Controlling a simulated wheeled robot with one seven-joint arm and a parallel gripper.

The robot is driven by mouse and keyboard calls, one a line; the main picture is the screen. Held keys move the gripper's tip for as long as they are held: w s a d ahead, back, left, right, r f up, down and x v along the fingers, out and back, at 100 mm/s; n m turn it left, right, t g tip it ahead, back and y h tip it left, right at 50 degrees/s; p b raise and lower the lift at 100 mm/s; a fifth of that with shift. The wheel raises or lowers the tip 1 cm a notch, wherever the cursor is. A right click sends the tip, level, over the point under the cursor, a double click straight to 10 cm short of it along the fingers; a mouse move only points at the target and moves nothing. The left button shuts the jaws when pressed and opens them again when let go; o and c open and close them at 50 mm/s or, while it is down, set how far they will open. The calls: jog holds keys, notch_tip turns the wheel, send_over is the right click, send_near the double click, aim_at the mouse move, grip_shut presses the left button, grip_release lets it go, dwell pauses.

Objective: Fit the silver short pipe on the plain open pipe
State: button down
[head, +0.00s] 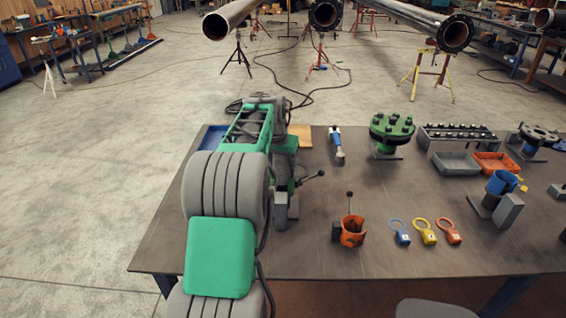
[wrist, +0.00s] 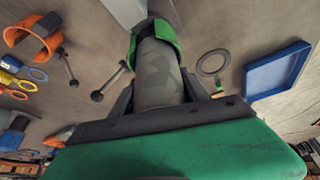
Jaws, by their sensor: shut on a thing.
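The silver short pipe (wrist: 160,78) is in the wrist view, a grey cylinder between the dark fingers of my gripper (wrist: 158,88). My gripper is shut on it. The pipe's far end is inside a green curved holder (wrist: 168,35) on the table; I cannot tell whether it is clear of the holder's bottom. In the head view my arm hides the short pipe and the fingers. The plain open pipe (head: 216,26) is at the top left of the head view, its dark open end facing me, on a black tripod (head: 238,58) beyond the table.
On the table (head: 250,255) are an orange holder (head: 352,232), a blue holder (head: 501,184), coloured ring tags (head: 424,232) and a green flange with bolts (head: 391,131). A blue tray (wrist: 275,72) lies beside my gripper. Flanged pipes (head: 454,33) stand right of the plain one.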

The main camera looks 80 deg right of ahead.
dwell(0.4)
jog(key=shift+c, duration=2.3)
grip_release()
jog(key=shift+f, duration=0.1)
